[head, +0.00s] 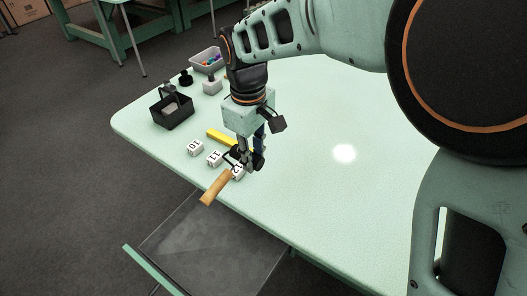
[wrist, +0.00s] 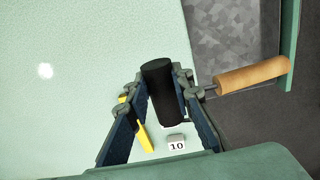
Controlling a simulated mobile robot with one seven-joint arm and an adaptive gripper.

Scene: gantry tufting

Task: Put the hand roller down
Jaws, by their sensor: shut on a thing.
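The hand roller has a wooden handle (head: 216,188) and a black cylinder. In the wrist view the black roller cylinder (wrist: 162,85) lies between the two fingers of my gripper (wrist: 163,90), and the wooden handle (wrist: 252,75) sticks out to the right. My gripper (head: 249,158) is shut on the roller near the table's front edge in the head view. The handle reaches out past that edge. The fingers hide part of the roller. I cannot tell whether the roller touches the table.
White numbered blocks, one marked 10 (head: 195,148), and a yellow bar (head: 221,137) lie close to the gripper on the pale green table (head: 330,200). A black basket (head: 172,110) and a grey bin (head: 207,62) stand farther back. The table's right side is clear.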

